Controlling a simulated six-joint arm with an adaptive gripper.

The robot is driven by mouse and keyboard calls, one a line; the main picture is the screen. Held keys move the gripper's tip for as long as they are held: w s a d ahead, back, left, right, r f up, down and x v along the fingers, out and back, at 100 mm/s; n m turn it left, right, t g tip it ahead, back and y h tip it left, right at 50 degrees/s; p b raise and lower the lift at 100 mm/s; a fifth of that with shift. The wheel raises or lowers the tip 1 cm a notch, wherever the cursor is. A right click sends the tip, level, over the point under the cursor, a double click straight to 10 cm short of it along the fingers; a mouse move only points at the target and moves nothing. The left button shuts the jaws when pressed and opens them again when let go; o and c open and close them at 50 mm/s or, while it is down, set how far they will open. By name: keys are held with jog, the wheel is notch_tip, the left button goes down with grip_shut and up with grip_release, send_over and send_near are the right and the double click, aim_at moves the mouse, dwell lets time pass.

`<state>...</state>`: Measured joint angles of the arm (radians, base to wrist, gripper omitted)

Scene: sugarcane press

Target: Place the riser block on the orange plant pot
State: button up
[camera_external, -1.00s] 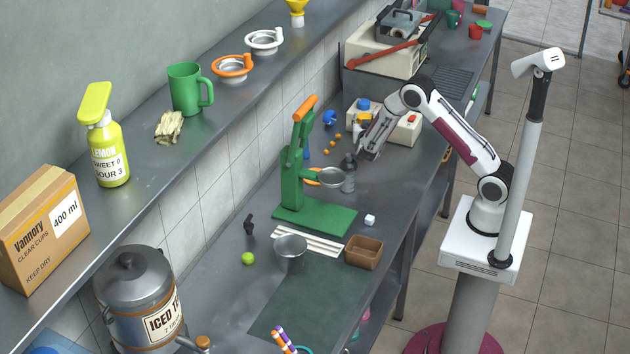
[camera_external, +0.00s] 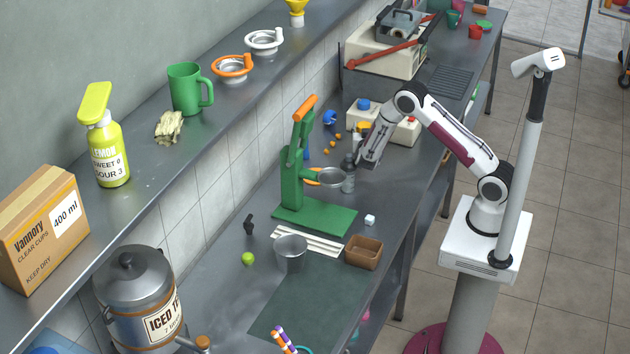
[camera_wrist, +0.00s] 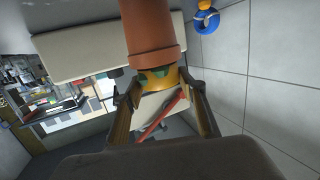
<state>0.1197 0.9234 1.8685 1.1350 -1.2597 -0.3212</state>
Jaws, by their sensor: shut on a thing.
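The orange plant pot (camera_wrist: 150,35) shows large at the top middle of the wrist view, its wide rim towards my fingers. I cannot pick it out in the external view. My gripper (camera_wrist: 160,85) has its two fingers on either side of a small gap by that rim. Yellow with green patches shows in this gap; I cannot tell whether it is the held riser block or something behind. The rest of the grip is hidden by the rim. In the external view my gripper (camera_external: 366,162) points down over the counter.
A dark-topped bottle (camera_external: 348,178) stands close left of my gripper. The green press (camera_external: 292,180) with its metal cup is further left. A white box (camera_external: 405,131) is behind my gripper.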

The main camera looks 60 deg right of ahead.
jog(key=shift+f, duration=0.15)
jog(key=o, duration=1.2)
jog(key=shift+r, duration=0.2)
jog(key=shift+s+a, duration=0.25)
jog(key=shift+a, duration=0.4)
jog(key=shift+v, duration=0.95)
notch_tip(320, 180, up, 7)
send_over(364, 126)
jog(key=f+v, duration=0.1)
jog(key=v, duration=0.3)
jog(key=shift+s+r, duration=0.1)
jog(key=shift+r, duration=0.15)
